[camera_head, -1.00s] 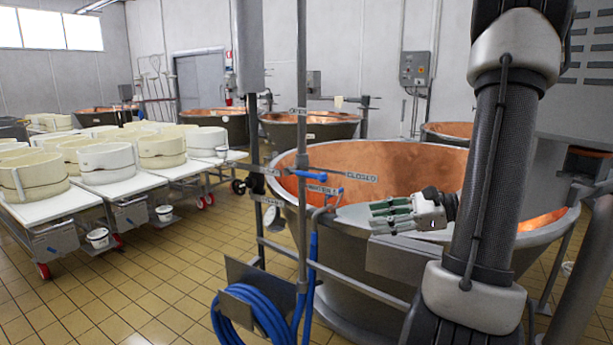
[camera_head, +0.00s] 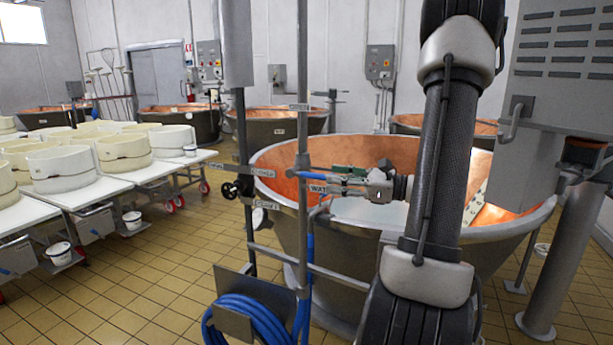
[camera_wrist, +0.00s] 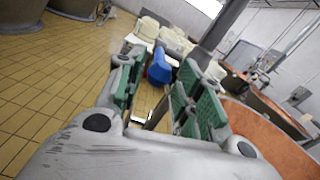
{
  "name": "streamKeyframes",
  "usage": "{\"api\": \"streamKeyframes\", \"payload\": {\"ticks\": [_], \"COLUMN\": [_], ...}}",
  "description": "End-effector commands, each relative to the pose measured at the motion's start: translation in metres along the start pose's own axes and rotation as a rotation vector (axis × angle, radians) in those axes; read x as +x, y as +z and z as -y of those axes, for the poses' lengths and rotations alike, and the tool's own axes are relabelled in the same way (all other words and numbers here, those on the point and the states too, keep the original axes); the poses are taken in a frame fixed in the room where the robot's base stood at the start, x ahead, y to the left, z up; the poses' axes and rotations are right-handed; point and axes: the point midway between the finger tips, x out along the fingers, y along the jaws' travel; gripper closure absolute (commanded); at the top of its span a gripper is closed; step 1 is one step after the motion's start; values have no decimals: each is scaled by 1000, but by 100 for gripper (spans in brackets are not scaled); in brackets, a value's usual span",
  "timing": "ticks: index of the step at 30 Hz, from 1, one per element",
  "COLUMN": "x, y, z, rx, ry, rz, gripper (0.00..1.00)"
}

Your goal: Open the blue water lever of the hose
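The blue water lever (camera_head: 314,176) sticks out to the right from the upright pipe (camera_head: 302,130), above a label reading WATER (camera_head: 318,189). The blue hose (camera_head: 250,318) hangs coiled low on a bracket. My gripper (camera_head: 338,182) is at the lever's right end and points left toward the pipe. In the wrist view, my gripper (camera_wrist: 158,80) is open, with its green-padded fingers apart. The blue lever (camera_wrist: 159,68) shows in the gap near the fingertips. I cannot tell if a finger touches it.
A large copper vat (camera_head: 275,160) stands right behind the pipe and my gripper. A second post with a black handwheel (camera_head: 232,190) stands left of the pipe. White tables (camera_head: 75,195) with cheese moulds are at the left. The tiled floor (camera_head: 150,290) before them is clear.

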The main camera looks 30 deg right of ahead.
Motion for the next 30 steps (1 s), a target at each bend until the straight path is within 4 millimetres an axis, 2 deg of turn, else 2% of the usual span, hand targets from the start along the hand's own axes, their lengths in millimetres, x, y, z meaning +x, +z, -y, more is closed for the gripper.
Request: {"api": "streamKeyframes", "payload": {"ticks": [6,12,22,23,28,30], "x": [38,62,67,67,67,67], "y": [0,0,0,0,0,0], "z": [-1,-1,0,0,0,0], "rx": [0,0,0,0,0,0], "ry": [5,3,1,1,1,1], "rz": [0,0,0,0,0,0], "gripper": [64,64,64,67,98,100]}}
